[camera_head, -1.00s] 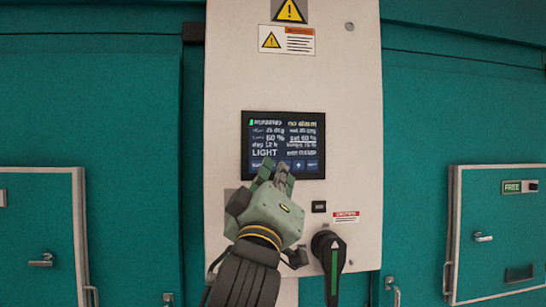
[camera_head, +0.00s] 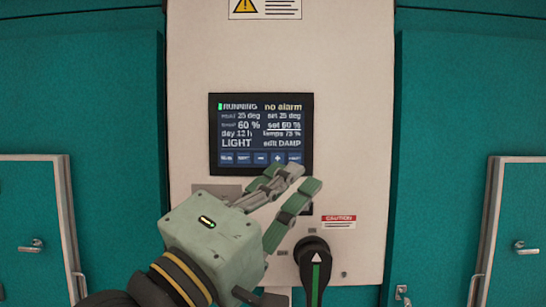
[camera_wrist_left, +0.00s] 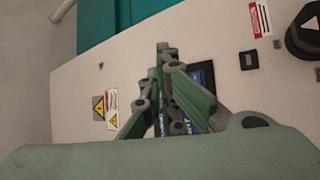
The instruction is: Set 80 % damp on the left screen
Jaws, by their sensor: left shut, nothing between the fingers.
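The screen (camera_head: 261,134) is a dark panel on the pale cabinet. It reads RUNNING, no alarm, 60 % with "set 60 %" underlined, LIGHT and "edit DAMP". A row of blue buttons runs along its bottom, with a minus button (camera_head: 261,158) and a plus button (camera_head: 277,158). My left gripper (camera_head: 304,178) is shut and empty, its fingertips just below the right end of the button row. I cannot tell whether they touch the panel. In the left wrist view the fingers hide most of the screen (camera_wrist_left: 203,74). My right gripper is not in view.
A black rotary handle (camera_head: 313,262) with a green stripe stands out below the screen. A red-topped label (camera_head: 338,221) is beside it. Teal walls with pale-framed doors (camera_head: 28,225) flank the cabinet.

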